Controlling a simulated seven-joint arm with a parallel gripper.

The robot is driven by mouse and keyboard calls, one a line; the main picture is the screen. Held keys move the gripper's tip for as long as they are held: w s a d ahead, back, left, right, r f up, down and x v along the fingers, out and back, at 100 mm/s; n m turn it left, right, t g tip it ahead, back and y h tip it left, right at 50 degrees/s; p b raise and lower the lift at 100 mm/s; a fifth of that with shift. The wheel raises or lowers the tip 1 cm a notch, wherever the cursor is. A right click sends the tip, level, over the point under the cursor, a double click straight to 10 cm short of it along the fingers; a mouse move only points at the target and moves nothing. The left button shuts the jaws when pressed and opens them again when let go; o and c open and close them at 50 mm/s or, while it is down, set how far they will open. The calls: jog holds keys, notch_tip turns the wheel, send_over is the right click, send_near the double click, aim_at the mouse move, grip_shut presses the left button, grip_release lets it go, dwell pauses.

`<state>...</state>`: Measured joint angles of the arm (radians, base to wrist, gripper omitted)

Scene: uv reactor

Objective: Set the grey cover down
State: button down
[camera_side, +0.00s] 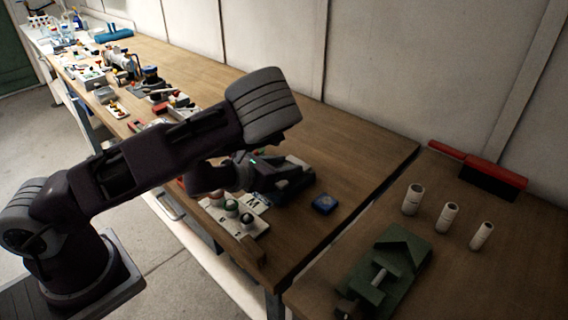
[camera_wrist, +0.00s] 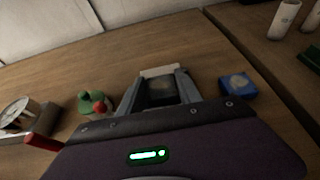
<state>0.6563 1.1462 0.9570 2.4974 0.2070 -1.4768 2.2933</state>
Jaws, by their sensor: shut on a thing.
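My gripper (camera_wrist: 159,88) is shut on the grey cover (camera_wrist: 161,91), which sits between its two fingers in the wrist view. The cover has a dark grey face and a pale far edge. In the side view my gripper (camera_side: 272,177) is low over the wooden bench, left of a small blue box (camera_side: 325,203). My gripper hides most of the cover there. I cannot tell whether the cover touches the bench.
The blue box (camera_wrist: 237,84) is close to the right finger. A green-and-red item (camera_wrist: 92,102) stands to the left. A white board (camera_side: 237,214) with several small pots lies in front. Bare wood (camera_side: 345,150) lies behind and to the right.

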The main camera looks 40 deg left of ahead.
jog(key=c, duration=0.7)
grip_release()
jog(key=shift+c, duration=0.2)
jog(key=s+a+r+n+g+y, duration=0.2)
jog(key=a+r+n, duration=0.2)
jog(key=r+n, duration=0.6)
jog(key=s+d+r+n+g, duration=0.2)
jog(key=s+r+n, duration=0.1)
jog(key=s+n, duration=0.5)
jog(key=s+d+r+n+g+h, duration=0.1)
jog(key=s+d+r+n+g, duration=0.1)
jog(key=s+n, duration=0.7)
jog(key=s+d+r+n+g+h, duration=0.1)
jog(key=s+d+r+n+g, duration=0.1)
jog(key=s+r+n, duration=0.3)
jog(key=s+n, duration=0.4)
jog(key=s, duration=0.2)
jog(key=shift+s+d, duration=0.35)
jog(key=shift+s, duration=0.05)
